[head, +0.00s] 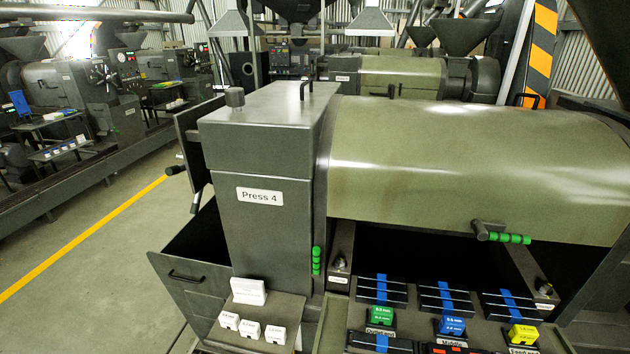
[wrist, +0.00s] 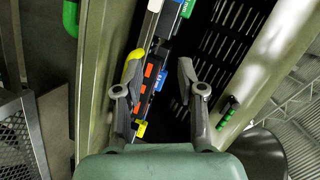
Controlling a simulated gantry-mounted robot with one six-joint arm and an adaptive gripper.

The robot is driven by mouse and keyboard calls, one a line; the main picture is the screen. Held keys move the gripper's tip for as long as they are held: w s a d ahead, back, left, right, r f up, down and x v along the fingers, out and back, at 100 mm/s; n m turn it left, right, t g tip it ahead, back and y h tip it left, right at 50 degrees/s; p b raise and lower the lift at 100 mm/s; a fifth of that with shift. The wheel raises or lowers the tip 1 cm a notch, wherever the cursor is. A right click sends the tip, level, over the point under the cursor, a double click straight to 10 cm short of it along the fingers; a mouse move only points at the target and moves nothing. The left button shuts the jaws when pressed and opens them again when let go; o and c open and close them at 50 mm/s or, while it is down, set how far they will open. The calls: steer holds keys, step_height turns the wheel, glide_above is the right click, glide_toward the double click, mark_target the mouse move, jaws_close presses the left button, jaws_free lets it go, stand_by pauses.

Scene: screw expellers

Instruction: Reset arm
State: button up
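My gripper (wrist: 157,105) shows in the wrist view with its two grey fingers spread apart. No object is held between the fingers. Behind them lie a strip with orange blocks, a yellow part and a dark slotted grate, at a depth I cannot judge. My arm and gripper do not show in the head view. There, the grey press labelled Press 4 (head: 260,196) with its olive rounded cover (head: 480,160) fills the middle and right.
A shelf in front of the press holds dark bars with blue bands (head: 382,291) and green, blue and yellow blocks (head: 522,334). A small tray (head: 275,312) holds white blocks. An open bin (head: 190,285) stands at left. The floor left of it is clear.

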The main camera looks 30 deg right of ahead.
steer(key=w+a+r+n+y, duration=0.35)
steer(key=w+a+n, duration=0.2)
steer(key=a, duration=0.35)
steer(key=w+a+r+n+y, duration=0.2)
steer(key=w+a+r+n, duration=0.25)
steer(key=a+n, duration=0.35)
steer(key=a+r+n, duration=0.2)
steer(key=a+n, duration=0.1)
steer(key=a, duration=0.4)
steer(key=a+r+n, duration=0.2)
steer(key=a+r, duration=0.1)
steer(key=a, duration=0.4)
step_height(320, 180, up, 22)
steer(key=a+p, duration=0.1)
steer(key=p, duration=2)
steer(key=shift+w+a+n+g+y, duration=0.15)
steer(key=shift+w+n+g+y, duration=0.05)
steer(key=shift+n+g+y, duration=0.25)
